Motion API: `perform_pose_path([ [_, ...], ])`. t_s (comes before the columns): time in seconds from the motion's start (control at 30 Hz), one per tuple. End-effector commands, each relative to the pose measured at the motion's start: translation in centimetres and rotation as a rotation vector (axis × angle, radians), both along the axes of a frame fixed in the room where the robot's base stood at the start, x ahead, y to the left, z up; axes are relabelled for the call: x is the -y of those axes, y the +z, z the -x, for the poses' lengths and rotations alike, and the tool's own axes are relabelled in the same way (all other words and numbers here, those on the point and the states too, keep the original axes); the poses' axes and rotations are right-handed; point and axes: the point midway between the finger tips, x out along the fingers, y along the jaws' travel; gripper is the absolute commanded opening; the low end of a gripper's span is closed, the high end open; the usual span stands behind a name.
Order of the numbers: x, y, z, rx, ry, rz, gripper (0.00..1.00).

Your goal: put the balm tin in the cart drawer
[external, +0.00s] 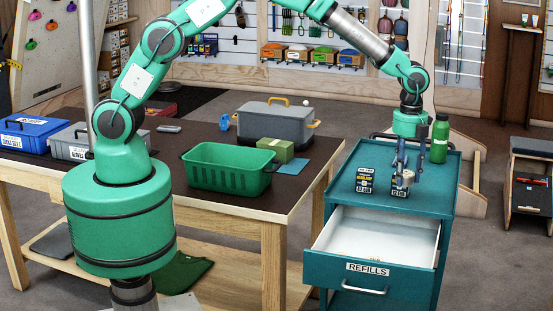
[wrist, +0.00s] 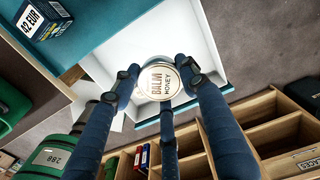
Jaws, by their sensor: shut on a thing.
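The balm tin (wrist: 160,82) is a small round tin with a pale lid reading BALM HONEY. My gripper (wrist: 160,78) is shut on it, with blue fingers against its sides. In the external view my gripper (external: 405,178) points down in front of the cart top, and the tin is small and mostly hidden by the fingers. The cart drawer (external: 372,276), labelled REFILLS, is pulled open with a white, empty-looking interior. In the wrist view the drawer's white interior (wrist: 190,38) lies behind and around the tin. The tin is held above it, apart from its floor.
On the teal cart top (external: 343,180) stand a dark price-labelled box (external: 365,180), another beside my gripper (external: 399,192), and a green bottle (external: 439,139). The table at left holds a green basket (external: 228,170), a grey cooler (external: 275,124) and a small green box (external: 276,149).

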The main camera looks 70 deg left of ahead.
Motion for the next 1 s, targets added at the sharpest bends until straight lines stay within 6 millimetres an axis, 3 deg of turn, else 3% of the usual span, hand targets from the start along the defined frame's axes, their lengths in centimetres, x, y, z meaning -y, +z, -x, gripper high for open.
perform_pose_path([
  [0.03,2.1,0.0,0.6,0.001,-0.035,0.001,0.17],
  [0.2,6.9,-0.1,2.5,-0.001,-0.127,0.000,0.17],
  [0.5,12.4,-0.1,5.0,0.001,-0.233,0.001,0.17],
  [1.0,12.0,-11.5,5.0,-0.003,-0.229,-0.001,0.17],
])
